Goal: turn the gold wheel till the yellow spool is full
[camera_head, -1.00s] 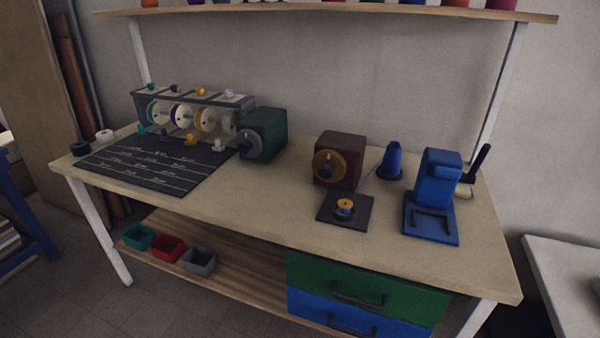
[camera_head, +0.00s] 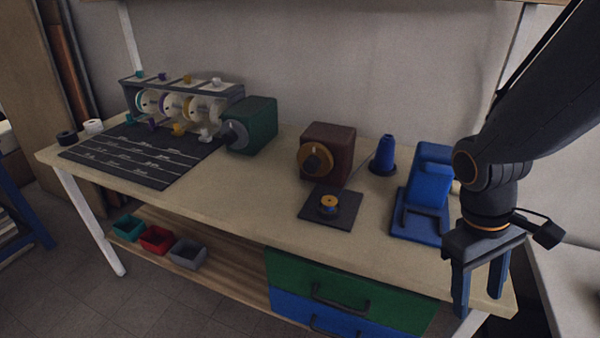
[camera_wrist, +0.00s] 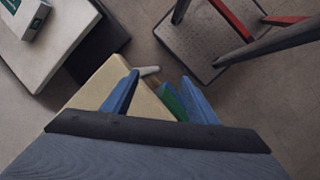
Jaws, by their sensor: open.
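The gold wheel (camera_head: 315,160) is on the front of a brown box (camera_head: 338,147) on the workbench, with a dark knob on it. My gripper (camera_head: 481,305) is open and empty, pointing down at the bench's right front corner, well to the right of wheel and spool. In the wrist view its blue fingers (camera_wrist: 160,98) are apart over the bench edge.
A blue cone (camera_head: 384,157) stands behind the plate, and a blue device (camera_head: 425,195) stands between my gripper and the wheel. A green box (camera_head: 252,124) and spool rack (camera_head: 183,83) are further left. The bench's front middle (camera_head: 240,190) is clear.

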